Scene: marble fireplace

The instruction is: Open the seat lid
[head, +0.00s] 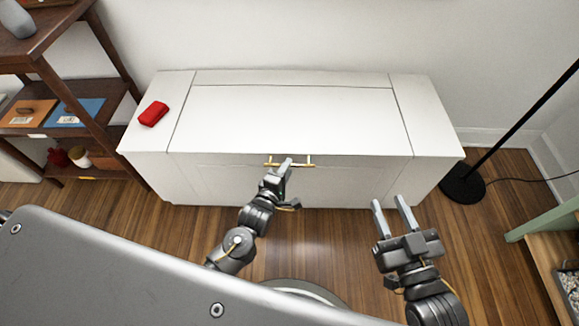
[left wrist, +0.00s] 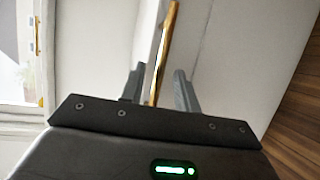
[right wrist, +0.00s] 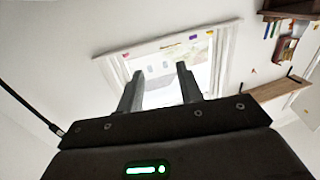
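The white storage bench stands against the wall with its seat lid (head: 290,115) lying flat and closed. A brass bar handle (head: 300,164) is at the top of its front. My left gripper (head: 284,168) is at this handle. In the left wrist view the handle (left wrist: 165,50) runs between the two fingers (left wrist: 158,85), with gaps visible on both sides, so the fingers are open around it. My right gripper (head: 392,205) is open and empty in front of the bench's right part. Its spread fingers (right wrist: 160,85) also show in the right wrist view.
A small red object (head: 153,114) lies on the bench's left top section, beside the lid. A dark wooden shelf (head: 75,90) stands at left. A black floor lamp (head: 463,184) stands at right. Wooden floor (head: 310,235) is clear in front of the bench.

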